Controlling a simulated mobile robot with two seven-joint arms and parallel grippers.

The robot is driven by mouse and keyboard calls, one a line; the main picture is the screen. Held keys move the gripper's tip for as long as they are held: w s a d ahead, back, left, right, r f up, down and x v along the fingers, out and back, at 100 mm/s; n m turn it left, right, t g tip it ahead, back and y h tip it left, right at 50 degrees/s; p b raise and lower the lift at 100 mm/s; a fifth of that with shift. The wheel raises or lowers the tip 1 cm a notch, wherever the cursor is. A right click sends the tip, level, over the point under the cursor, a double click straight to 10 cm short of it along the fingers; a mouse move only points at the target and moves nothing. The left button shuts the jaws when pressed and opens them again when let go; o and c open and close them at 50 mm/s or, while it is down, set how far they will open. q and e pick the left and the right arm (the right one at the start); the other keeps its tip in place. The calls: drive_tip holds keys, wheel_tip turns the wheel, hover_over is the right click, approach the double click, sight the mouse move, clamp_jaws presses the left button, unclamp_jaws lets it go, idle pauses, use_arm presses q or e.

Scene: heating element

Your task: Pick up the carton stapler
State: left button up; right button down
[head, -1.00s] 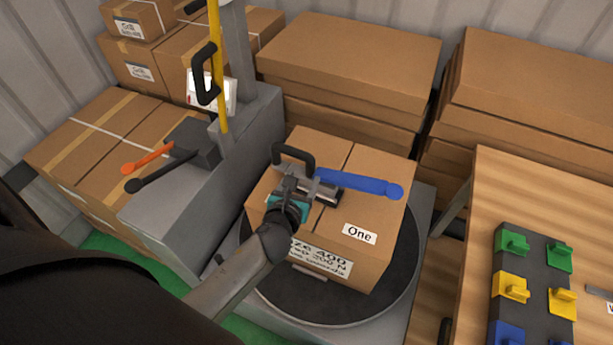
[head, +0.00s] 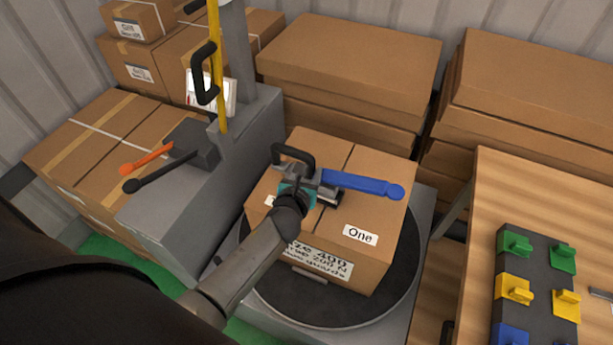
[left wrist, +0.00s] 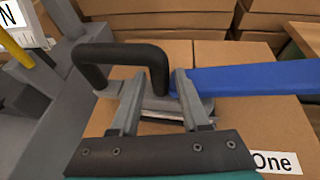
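The carton stapler lies on top of a cardboard carton (head: 375,215) labelled "One". It has a long blue lever (head: 362,184) pointing right, a black loop handle (head: 296,152) at the left, and a grey metal body. In the left wrist view its blue lever (left wrist: 255,77), black handle (left wrist: 120,50) and grey body (left wrist: 162,103) show close up. My left gripper (head: 305,182) is over the body. In the left wrist view its two fingers (left wrist: 157,90) are apart, one on each side of the handle's right leg, with gaps visible. My right gripper is not in view.
The carton sits on a round dark turntable (head: 310,312). A grey machine with a column (head: 235,60) and yellow rod (head: 215,75) stands left. Stacked cartons (head: 345,60) are behind. A wooden table (head: 540,190) with coloured clips on a dark board (head: 533,270) is right.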

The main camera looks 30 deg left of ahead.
use_arm(q)
clamp_jaws()
idle(0.9)
drive_tip(key=shift+w+r, duration=0.1)
drive_tip(key=shift+r, duration=0.1)
